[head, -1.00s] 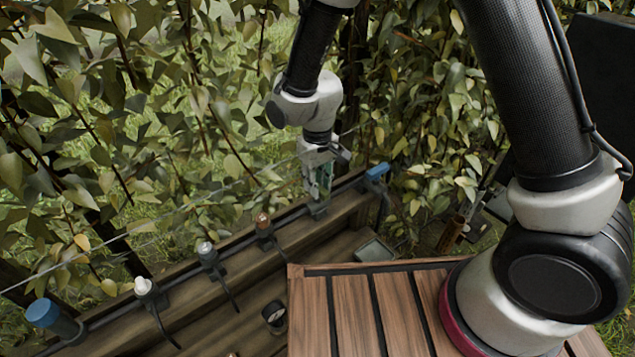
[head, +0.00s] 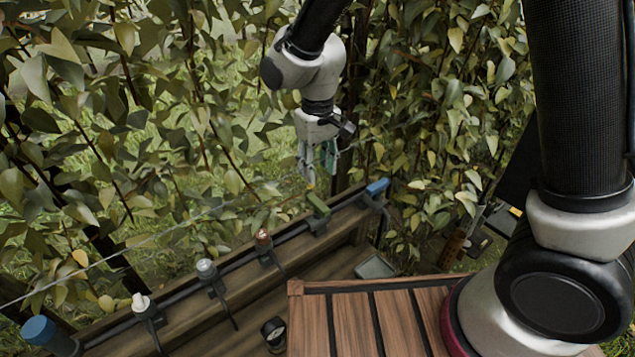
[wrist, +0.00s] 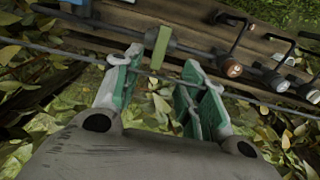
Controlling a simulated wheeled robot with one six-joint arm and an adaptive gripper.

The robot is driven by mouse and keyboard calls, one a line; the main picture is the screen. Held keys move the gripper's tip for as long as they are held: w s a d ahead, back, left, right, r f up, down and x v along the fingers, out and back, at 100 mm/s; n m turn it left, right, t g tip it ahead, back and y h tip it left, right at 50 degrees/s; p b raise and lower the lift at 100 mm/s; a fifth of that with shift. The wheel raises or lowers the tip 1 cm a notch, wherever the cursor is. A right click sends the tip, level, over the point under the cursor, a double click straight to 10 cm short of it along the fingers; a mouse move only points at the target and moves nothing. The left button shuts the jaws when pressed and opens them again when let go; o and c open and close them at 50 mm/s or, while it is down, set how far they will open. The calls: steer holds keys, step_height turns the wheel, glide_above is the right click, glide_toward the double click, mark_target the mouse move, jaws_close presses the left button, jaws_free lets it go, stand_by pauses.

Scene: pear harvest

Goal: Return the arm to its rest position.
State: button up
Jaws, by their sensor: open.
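My gripper (head: 318,165) hangs at the end of my arm, in front of the leafy hedge and above the far part of the wooden rail. In the wrist view my gripper (wrist: 160,95) shows its two green-lined fingers spread apart with nothing between them. A green block-like piece (head: 318,205) is on the rail just below the fingertips. The green piece (wrist: 160,48) also shows beyond the finger gap in the wrist view, apart from the fingers.
The wooden rail (head: 180,318) carries a black pipe with several fittings, among them a blue end cap (head: 378,186) and a copper-coloured one (head: 263,240). A thin wire (wrist: 75,55) crosses near the fingers. A slatted wooden top (head: 350,320) stands in front. Leaves (head: 90,130) crowd the back.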

steer(key=shift+r, duration=0.75)
steer(key=s+d+r+m+t, duration=0.1)
steer(key=s+d+r, duration=0.4)
steer(key=d, duration=0.6)
steer(key=s+d+r+m+t, duration=0.2)
steer(key=s+d+r, duration=0.4)
steer(key=d, duration=0.5)
steer(key=s+d+r+m+t, duration=0.1)
steer(key=s+d+r+m, duration=0.2)
steer(key=d, duration=0.8)
step_height(320, 180, up, 4)
steer(key=s, duration=0.2)
steer(key=shift+s+m, duration=0.3)
steer(key=shift+s, duration=0.1)
